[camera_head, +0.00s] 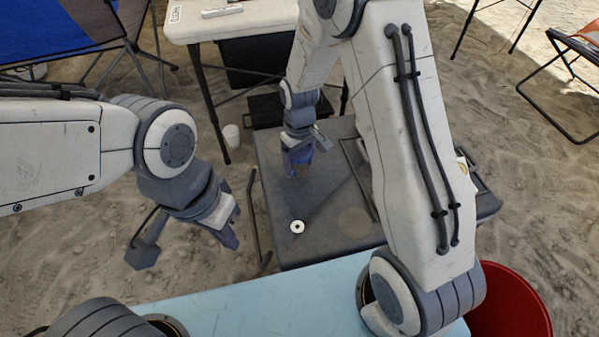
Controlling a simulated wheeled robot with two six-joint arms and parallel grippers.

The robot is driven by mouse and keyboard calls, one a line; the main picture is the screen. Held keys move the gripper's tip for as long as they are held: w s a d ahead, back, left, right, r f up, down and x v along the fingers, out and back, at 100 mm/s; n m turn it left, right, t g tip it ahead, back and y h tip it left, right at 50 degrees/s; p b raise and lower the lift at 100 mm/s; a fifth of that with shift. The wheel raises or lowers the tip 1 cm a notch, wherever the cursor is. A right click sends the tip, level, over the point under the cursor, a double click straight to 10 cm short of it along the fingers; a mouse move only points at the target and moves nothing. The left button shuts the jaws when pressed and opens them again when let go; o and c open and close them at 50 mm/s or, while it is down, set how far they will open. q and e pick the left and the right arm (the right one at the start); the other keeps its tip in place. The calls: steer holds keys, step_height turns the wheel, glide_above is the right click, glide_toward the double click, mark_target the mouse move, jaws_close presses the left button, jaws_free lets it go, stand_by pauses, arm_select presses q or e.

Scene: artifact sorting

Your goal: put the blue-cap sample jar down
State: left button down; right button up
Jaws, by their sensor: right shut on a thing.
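My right gripper (299,150) reaches down over the far left part of a dark grey case top (320,240). It is shut on the blue-cap sample jar (297,171), which shows only as a small blue and brownish patch under the fingers. The fingers hide most of the jar. I cannot tell whether its base touches the case top. My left gripper (230,232) hangs to the left of the case, clear of it, over the sand. I see nothing in it, but the finger gap is not clear.
A small white ring with a dark centre (297,227) lies on the case top. A light blue table (270,305) is at the front, with a red bin (512,310) at right. A white table (235,22) stands behind, and a white cup (231,135) is on the sand.

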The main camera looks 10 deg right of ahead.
mark_target(299, 171)
step_height(299, 171, down, 3)
steer(key=shift+b, duration=0.6)
steer(key=shift+f, duration=0.3)
jaws_close()
steer(key=shift+f, duration=0.15)
steer(key=o, duration=1.6)
jaws_free()
steer(key=shift+c, duration=0.2)
